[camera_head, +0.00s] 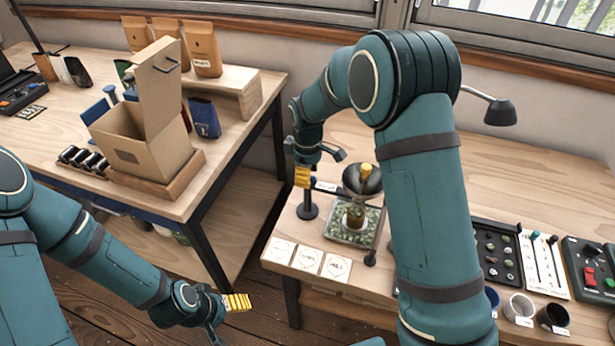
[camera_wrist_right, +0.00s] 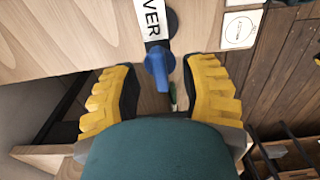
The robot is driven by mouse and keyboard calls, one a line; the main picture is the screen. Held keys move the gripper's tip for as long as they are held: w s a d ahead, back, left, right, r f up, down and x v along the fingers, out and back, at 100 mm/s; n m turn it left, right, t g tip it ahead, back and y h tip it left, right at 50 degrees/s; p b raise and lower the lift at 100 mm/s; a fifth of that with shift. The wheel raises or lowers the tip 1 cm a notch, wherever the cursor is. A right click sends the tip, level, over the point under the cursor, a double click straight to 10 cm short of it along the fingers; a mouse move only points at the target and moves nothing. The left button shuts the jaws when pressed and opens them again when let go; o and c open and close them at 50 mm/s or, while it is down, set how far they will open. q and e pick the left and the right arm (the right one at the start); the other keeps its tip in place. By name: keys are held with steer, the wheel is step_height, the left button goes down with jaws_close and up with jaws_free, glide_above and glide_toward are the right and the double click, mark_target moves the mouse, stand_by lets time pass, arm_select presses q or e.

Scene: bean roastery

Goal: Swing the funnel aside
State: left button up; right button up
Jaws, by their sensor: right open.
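The dark metal funnel (camera_head: 350,180) sits on the right-hand table above a glass vessel (camera_head: 355,216) standing in a tray of green beans. A dark post (camera_head: 307,207) stands to its left. My right gripper (camera_head: 303,177) is beside the top of this post, left of the funnel. In the right wrist view, a blue knob (camera_wrist_right: 159,66) lies between the open yellow fingers (camera_wrist_right: 160,80), with a gap on both sides. A white label reading "VER" (camera_wrist_right: 151,20) is beyond the knob. My left gripper (camera_head: 237,302) hangs low near the gap between the tables; its finger spacing is unclear.
Three white cards (camera_head: 309,260) lie at the table's front edge. A bean tray (camera_head: 497,252), cups (camera_head: 519,308) and a control box (camera_head: 592,270) stand to the right. An open cardboard box (camera_head: 143,138) stands on the left table (camera_head: 262,88).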

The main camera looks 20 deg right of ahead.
steer(key=shift+f, duration=0.45)
jaws_close()
